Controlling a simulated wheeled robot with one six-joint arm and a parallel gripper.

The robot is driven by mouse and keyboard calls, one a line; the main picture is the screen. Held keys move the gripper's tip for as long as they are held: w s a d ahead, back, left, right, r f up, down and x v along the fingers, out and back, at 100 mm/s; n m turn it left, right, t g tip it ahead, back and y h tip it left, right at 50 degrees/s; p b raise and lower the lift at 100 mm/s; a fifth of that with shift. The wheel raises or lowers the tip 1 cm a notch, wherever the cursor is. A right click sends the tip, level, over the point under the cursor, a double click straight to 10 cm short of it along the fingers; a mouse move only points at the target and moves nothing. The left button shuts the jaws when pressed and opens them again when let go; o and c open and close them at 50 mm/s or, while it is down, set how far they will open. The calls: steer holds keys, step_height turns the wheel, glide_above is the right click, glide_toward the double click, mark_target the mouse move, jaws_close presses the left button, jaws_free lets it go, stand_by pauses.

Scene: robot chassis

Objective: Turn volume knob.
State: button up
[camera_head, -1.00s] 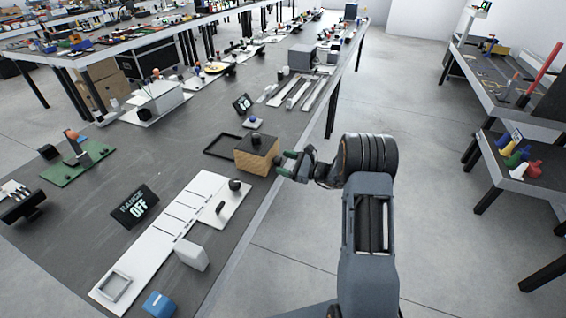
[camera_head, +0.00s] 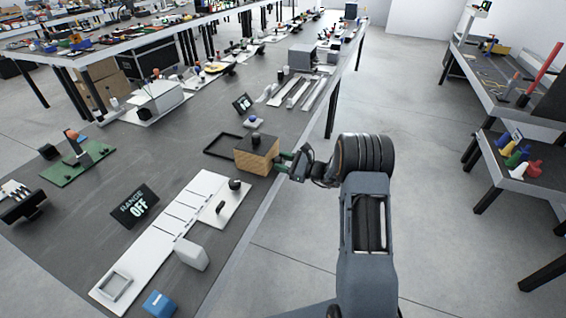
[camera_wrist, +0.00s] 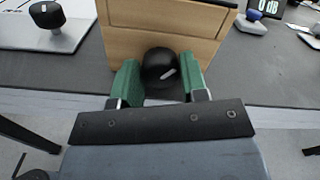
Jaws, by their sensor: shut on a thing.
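A wooden box with a dark top (camera_head: 257,156) stands at the table's right edge, with a black knob (camera_head: 255,138) on top. In the wrist view, the box's front face (camera_wrist: 120,45) carries a round black knob (camera_wrist: 158,66) with a light pointer mark. My gripper (camera_wrist: 160,80) has green fingers, one on each side of this front knob, and is shut on it. In the head view, my gripper (camera_head: 285,160) meets the box's right side, and the front knob is hidden there.
A small display (camera_head: 242,103) stands behind the box and shows part of a "0 dB" reading in the wrist view (camera_wrist: 264,7). A black open frame (camera_head: 222,146) lies left of the box. A white panel with a black knob (camera_head: 234,184) lies in front.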

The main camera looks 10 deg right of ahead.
steer(key=shift+m, duration=0.5)
steer(key=m+p, duration=0.2)
steer(key=m, duration=0.2)
steer(key=shift+r+m+p, duration=0.1)
steer(key=shift+m+p, duration=0.3)
steer(key=shift+w+d+m+p, duration=0.1)
steer(key=shift+m+p, duration=0.85)
steer(key=shift+m, duration=1.55)
steer(key=o, duration=0.9)
